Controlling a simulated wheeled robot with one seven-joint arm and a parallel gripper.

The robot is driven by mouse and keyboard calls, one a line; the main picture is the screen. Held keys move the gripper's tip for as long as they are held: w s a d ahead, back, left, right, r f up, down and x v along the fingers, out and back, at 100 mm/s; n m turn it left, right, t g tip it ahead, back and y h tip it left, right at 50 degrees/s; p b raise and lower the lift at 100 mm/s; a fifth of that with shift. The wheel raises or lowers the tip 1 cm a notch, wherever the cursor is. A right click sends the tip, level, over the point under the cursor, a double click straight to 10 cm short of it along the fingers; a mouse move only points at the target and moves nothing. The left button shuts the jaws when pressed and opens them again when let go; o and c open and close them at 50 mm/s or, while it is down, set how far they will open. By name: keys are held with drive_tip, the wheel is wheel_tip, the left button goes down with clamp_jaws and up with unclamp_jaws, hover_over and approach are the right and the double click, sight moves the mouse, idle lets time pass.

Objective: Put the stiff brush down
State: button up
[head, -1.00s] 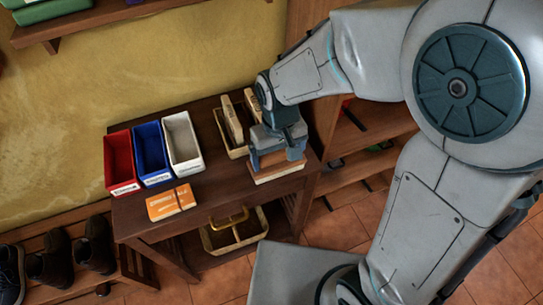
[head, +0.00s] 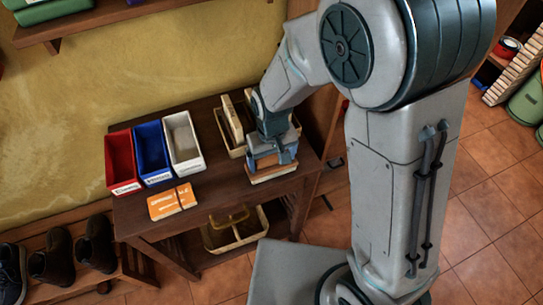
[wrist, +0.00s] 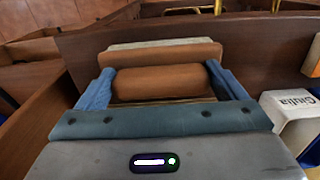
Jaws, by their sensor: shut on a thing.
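The stiff brush (head: 273,173) has a brown wooden back and pale bristles facing down. My gripper (head: 273,158) is shut on it, over the right front part of the dark wooden table (head: 215,215). I cannot tell whether the bristles touch the tabletop. In the wrist view the brush's brown grip (wrist: 163,83) lies between the two blue fingers of my gripper (wrist: 163,88). Its wider brown back and a pale bristle strip show beyond the grip. The fingers cover the grip's ends.
A tray (head: 232,148) with upright pale wooden pieces stands just behind my gripper. Red (head: 120,161), blue (head: 152,152) and white (head: 184,140) bins stand to the left. Bare tabletop lies between the cards and the brush.

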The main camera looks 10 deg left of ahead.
sight(272, 157)
drive_tip(key=shift+f, duration=0.2)
drive_tip(key=o, duration=0.7)
drive_tip(key=shift+r, duration=0.1)
wheel_tip(272, 157, up, 12)
drive_tip(key=shift+s+d+r+m+t, duration=0.5)
drive_tip(key=shift+s+d+r+m, duration=0.65)
drive_tip(key=shift+d, duration=2.55)
drive_tip(key=shift+s+d+r+m+t, duration=0.5)
drive_tip(key=shift+s+d+r+m, duration=0.65)
drive_tip(key=shift+d, duration=2.6)
drive_tip(key=shift+s+d+r+m+t, duration=0.75)
drive_tip(key=shift+s+d, duration=0.7)
drive_tip(key=shift+d, duration=2.25)
drive_tip(key=shift+f+g, duration=0.1)
drive_tip(key=shift+g, duration=0.15)
